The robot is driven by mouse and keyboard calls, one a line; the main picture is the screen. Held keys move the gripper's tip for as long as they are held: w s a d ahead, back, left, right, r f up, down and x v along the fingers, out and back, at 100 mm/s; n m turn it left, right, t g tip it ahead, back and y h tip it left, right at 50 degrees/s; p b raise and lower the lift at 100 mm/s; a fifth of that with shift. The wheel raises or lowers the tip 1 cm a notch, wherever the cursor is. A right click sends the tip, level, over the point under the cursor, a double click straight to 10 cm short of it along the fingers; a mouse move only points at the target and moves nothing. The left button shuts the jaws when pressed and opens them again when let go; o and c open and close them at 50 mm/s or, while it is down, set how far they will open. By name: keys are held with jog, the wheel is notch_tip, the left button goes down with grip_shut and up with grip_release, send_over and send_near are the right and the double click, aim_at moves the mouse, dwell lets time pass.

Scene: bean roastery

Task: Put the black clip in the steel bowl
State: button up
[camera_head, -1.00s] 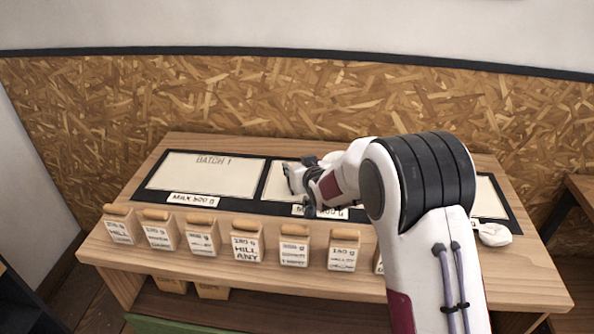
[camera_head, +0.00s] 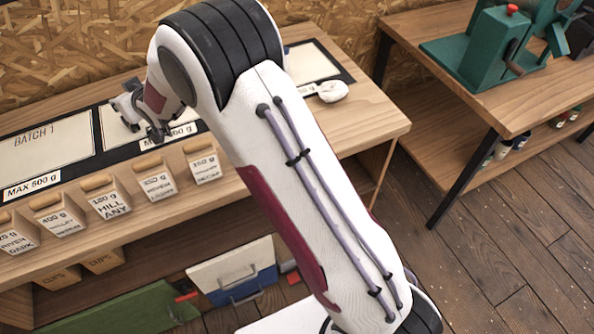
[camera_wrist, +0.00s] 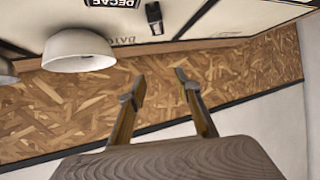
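A small black clip (camera_wrist: 154,18) lies on the pale board near the top of the wrist view, beside the DECAF label. My gripper (camera_wrist: 158,85) is open and empty there, its two fingers apart, with the clip beyond the fingertips. A pale, whitish bowl (camera_wrist: 78,50) appears upside down to the left of the fingers. A greyer bowl-like shape (camera_wrist: 6,72) is cut off at the left edge; I cannot tell if it is the steel bowl. In the head view my gripper (camera_head: 138,114) is low over the middle board. I cannot make out the clip there.
Several labelled bean boxes (camera_head: 110,202) line the table's front edge. A green machine (camera_head: 485,45) stands on another table at the right. Floor shows between the tables.

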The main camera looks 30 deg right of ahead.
jog(key=s+d+r+m+g+h, duration=0.1)
jog(key=s+d+r+h, duration=0.1)
jog(key=s+d+r, duration=0.65)
jog(key=s+d+r+m+g+h, duration=0.1)
jog(key=s+d+r+h, duration=0.1)
jog(key=s+d+r, duration=0.6)
jog(key=s+d+f+g, duration=0.1)
jog(key=s+d, duration=0.2)
jog(key=s, duration=0.8)
jog(key=s+d+f+m+g, duration=0.1)
jog(key=s+d+f, duration=0.1)
jog(key=s, duration=0.9)
jog(key=s+d+f+m+g, duration=0.1)
jog(key=s+d, duration=0.3)
jog(key=s, duration=0.7)
jog(key=shift+d+f+g+h, duration=0.3)
jog(key=shift+f+g+h, duration=0.1)
jog(key=shift+g, duration=0.1)
jog(key=shift+o, duration=0.4)
jog(key=shift+w+r, duration=0.1)
